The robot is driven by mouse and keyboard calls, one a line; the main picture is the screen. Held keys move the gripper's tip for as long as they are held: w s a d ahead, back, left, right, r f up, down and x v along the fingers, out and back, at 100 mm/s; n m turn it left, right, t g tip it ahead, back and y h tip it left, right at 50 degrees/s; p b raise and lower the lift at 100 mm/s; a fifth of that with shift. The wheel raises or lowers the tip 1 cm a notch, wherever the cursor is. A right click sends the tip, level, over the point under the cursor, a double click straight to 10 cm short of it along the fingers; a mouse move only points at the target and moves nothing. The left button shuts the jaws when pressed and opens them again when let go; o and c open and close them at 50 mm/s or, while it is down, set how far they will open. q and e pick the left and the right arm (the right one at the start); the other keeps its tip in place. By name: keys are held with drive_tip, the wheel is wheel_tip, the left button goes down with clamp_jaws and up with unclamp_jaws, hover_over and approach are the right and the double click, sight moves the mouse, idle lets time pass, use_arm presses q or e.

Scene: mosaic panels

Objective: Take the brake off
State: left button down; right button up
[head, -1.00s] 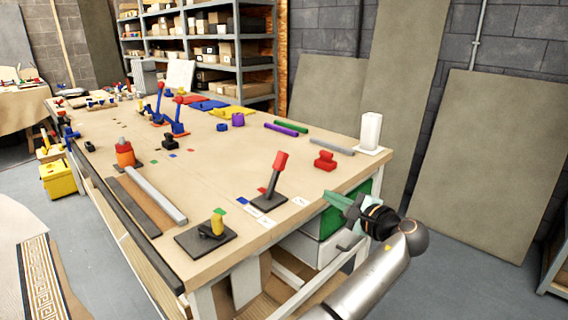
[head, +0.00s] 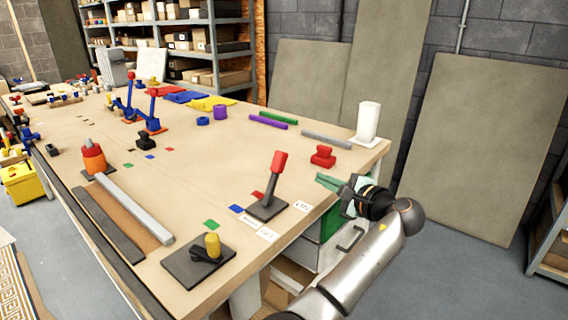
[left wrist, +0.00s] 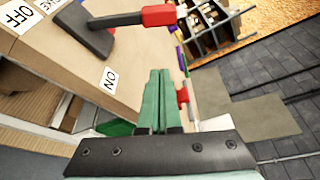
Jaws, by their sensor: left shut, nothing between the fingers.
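The brake lever has a red grip (head: 279,162) on a grey shaft and a dark base plate (head: 266,209) near the table's front right edge. The shaft tilts to the right, towards the side of the ON card (head: 302,205). A BRAKE card (head: 250,222) and an OFF card (head: 267,235) lie in front of it. The left wrist view shows the red grip (left wrist: 158,15), ON card (left wrist: 109,80) and OFF card (left wrist: 18,15). My left gripper (head: 320,180), with green fingers, is shut and empty, right of the lever and apart from it. My right gripper is not in view.
A red block (head: 323,157) and a white cylinder (head: 368,122) stand beyond my gripper. A yellow-handled device (head: 212,246) sits on a dark plate at the front corner. Two blue levers with red knobs (head: 152,110) stand farther back. Open floor lies right of the table.

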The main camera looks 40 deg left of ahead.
sight(275, 177)
use_arm(q)
drive_tip(key=shift+w+a, duration=0.1)
drive_tip(key=shift+w, duration=0.05)
idle(0.3)
drive_tip(key=x, duration=1)
drive_tip(key=shift+a+r+p, duration=0.1)
drive_tip(key=shift+a+p, duration=0.05)
drive_tip(key=shift+p, duration=0.15)
drive_tip(key=shift+s+r+p, duration=0.25)
drive_tip(key=shift+s+r, duration=0.05)
drive_tip(key=shift+s, duration=0.25)
drive_tip(key=shift+s+r+p, duration=0.25)
drive_tip(key=shift+s, duration=0.3)
drive_tip(key=shift+s+r, duration=0.3)
drive_tip(key=shift+s, duration=0.45)
drive_tip(key=shift+a, duration=0.1)
